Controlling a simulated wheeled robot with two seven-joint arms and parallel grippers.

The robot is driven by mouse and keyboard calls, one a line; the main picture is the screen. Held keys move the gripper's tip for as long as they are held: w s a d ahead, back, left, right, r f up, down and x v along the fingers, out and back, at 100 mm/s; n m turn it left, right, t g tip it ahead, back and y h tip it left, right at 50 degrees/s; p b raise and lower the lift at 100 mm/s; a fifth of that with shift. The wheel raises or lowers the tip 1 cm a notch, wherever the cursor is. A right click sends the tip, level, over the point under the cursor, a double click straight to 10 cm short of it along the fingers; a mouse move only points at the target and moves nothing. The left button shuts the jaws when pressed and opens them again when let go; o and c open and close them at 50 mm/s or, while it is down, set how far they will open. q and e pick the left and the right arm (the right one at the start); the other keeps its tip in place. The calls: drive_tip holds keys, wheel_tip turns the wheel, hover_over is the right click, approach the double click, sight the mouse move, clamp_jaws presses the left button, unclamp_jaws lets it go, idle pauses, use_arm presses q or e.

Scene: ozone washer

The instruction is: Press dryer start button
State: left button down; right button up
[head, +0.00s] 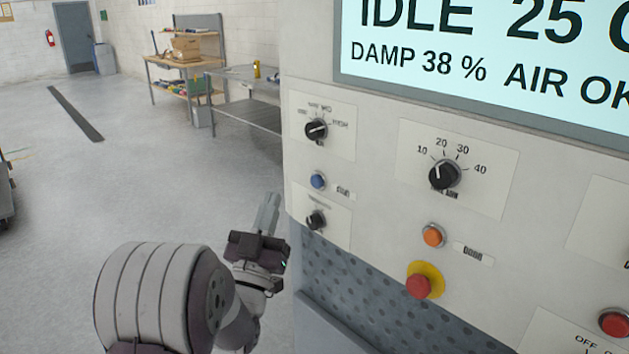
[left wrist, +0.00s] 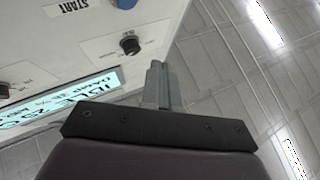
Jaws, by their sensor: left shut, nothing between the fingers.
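The dryer's control panel (head: 380,215) fills the right of the head view. A blue button (head: 317,181) sits on its left part between two black knobs. The blue button also shows at the top edge of the left wrist view (left wrist: 125,3), beside a START label (left wrist: 73,6), upside down there. My left gripper (head: 268,212) is shut and empty, with its fingers together. It is left of the panel and below the blue button in the head view, apart from the button. My right gripper is not in view.
Near the button are an upper knob (head: 316,129) and a lower knob (head: 316,220). Further right are a timer knob (head: 444,174), an orange button (head: 433,235) and a red button on yellow (head: 419,286). The display (head: 490,60) reads IDLE. Open floor (head: 150,180) lies left.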

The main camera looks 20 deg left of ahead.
sight(317, 181)
use_arm(q)
drive_tip(key=w+d, duration=0.2)
drive_tip(key=w, duration=0.4)
drive_tip(key=shift+w+d, duration=0.15)
drive_tip(key=shift+d, duration=0.1)
drive_tip(key=shift+f, duration=0.1)
idle(1.6)
drive_tip(key=shift+w+d+b, duration=0.2)
drive_tip(key=shift+w+b, duration=0.2)
drive_tip(key=shift+b, duration=0.25)
